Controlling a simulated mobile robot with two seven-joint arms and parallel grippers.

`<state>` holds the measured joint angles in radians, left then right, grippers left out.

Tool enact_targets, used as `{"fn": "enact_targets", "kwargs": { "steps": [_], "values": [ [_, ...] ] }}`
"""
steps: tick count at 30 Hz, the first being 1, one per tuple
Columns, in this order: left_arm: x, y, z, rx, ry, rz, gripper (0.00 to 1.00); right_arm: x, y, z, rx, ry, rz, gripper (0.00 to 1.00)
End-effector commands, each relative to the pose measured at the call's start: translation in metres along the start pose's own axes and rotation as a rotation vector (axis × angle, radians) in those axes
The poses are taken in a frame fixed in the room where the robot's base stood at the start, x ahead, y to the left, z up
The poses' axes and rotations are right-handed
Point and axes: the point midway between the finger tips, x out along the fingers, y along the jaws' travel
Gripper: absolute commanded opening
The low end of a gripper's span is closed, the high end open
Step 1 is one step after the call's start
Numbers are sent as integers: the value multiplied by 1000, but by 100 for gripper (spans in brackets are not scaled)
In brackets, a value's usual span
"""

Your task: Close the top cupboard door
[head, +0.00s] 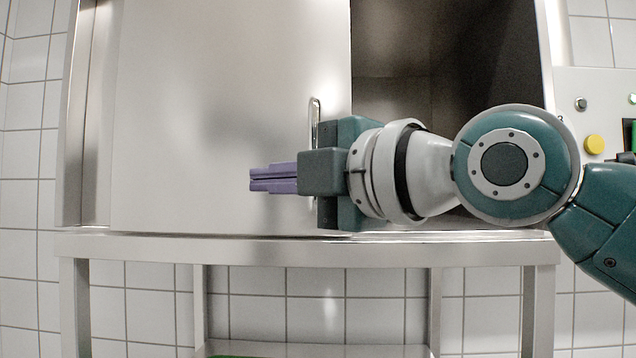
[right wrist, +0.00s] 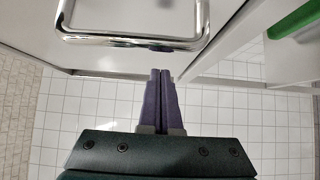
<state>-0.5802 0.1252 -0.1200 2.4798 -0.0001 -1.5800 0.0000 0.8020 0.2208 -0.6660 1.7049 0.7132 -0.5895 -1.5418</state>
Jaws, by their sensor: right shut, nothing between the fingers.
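The cupboard door (head: 215,110) is a flat brushed-metal panel that covers the left and middle of the cupboard front in the head view. Its upright chrome handle (head: 314,120) is near the door's right edge, and the handle also shows large in the right wrist view (right wrist: 135,43). To the right of the door the cupboard is open on its dark interior (head: 400,50). My right gripper (head: 252,179) has its purple fingers together and empty, pointing left in front of the door's lower part and overlapping the handle's lower end. Contact with the handle cannot be told. My left gripper is out of view.
A metal ledge (head: 250,247) on legs runs below the cupboard. A control panel with a yellow button (head: 594,144) is on the right. A green object (right wrist: 295,20) is at the upper right of the right wrist view. White tiled wall shows behind.

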Motion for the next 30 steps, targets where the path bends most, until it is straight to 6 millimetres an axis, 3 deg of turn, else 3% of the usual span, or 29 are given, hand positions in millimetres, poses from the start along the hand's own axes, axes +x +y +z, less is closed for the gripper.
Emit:
{"fn": "enact_targets", "kwargs": {
  "steps": [9, 23, 30],
  "values": [
    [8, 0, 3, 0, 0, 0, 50, -22, -2, 29, -1, -2, -2, 0],
    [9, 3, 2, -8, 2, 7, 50, -25, -1, 32, 0, -1, -1, 0],
    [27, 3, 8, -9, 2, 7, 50, -35, -5, 40, -5, -4, 0, 0]
  ]
}}
